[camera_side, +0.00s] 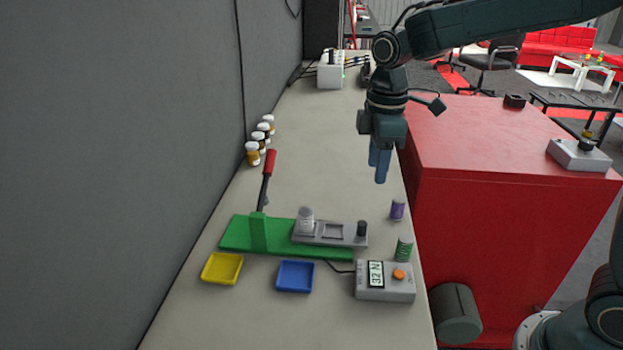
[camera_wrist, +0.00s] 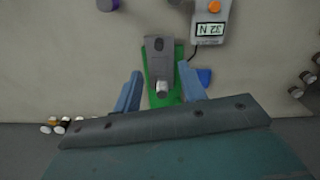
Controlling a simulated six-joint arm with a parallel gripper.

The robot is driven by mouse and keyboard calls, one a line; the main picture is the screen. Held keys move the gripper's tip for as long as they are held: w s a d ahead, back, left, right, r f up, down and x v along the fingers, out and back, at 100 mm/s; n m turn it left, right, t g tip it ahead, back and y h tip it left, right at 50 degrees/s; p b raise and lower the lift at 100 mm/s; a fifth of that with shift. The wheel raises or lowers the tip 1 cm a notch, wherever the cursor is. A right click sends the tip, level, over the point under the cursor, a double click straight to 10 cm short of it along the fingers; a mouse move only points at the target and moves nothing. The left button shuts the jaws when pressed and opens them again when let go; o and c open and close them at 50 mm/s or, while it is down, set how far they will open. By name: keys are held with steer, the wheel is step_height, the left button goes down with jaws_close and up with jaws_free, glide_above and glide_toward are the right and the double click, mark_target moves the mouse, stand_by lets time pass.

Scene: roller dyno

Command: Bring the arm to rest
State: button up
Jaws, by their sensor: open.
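My gripper (camera_side: 380,165) hangs with its blue fingers pointing down above the right part of the grey bench, near the red cabinet's edge. It is empty and held clear of the bench top. In the wrist view my gripper (camera_wrist: 160,88) has its two blue fingers apart, with the green fixture seen between and beyond them. The green fixture (camera_side: 232,236) carries a grey block (camera_side: 327,241) with a pale cylinder (camera_side: 306,221) standing at its left end. A lever with a red handle (camera_side: 270,163) rises at the fixture's left.
A yellow tray (camera_side: 222,268), a blue tray (camera_side: 295,276) and a force meter (camera_side: 385,281) with "32 N" on its display stand in front. Purple (camera_side: 397,210) and green (camera_side: 404,248) cylinders stand at right. Several bottles (camera_side: 258,141) line the wall. The red cabinet (camera_side: 510,150) borders the bench.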

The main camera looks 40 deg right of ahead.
steer(key=s+d+r+m+t, duration=0.1)
steer(key=s+m, duration=0.4)
steer(key=s, duration=0.6)
steer(key=s+d+r+m+t, duration=0.2)
steer(key=s+r+m+t, duration=0.2)
steer(key=s, duration=0.8)
steer(key=shift+d+m, duration=0.3)
steer(key=shift+m, duration=0.7)
